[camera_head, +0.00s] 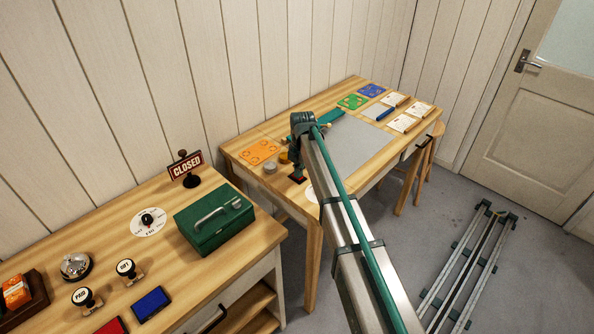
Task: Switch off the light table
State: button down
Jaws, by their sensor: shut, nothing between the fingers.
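The light table's flat grey panel (352,146) is set in the top of the far wooden desk and looks unlit. A small dark-framed red piece (297,180), maybe a switch, sits at the desk's front left edge. My gripper (296,172) is shut and empty, pointing down right over this red piece; whether it touches cannot be told. My arm crosses in front of the panel's left part and hides some of the desk edge. A white disc (311,194) shows partly beside my arm.
An orange card (259,152) and small round pots (270,167) lie left of my gripper. Green and blue cards and white sheets (403,123) lie beyond the panel. The nearer counter holds a green box (214,225), a CLOSED sign (186,168), a dial (148,221) and stamps.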

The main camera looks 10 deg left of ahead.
jog(key=shift+r, duration=0.2)
jog(key=shift+r, duration=0.3)
notch_tip(320, 180, up, 13)
jog(key=w+a+b, duration=0.1)
jog(key=shift+b, duration=0.35)
jog(key=shift+a, duration=0.1)
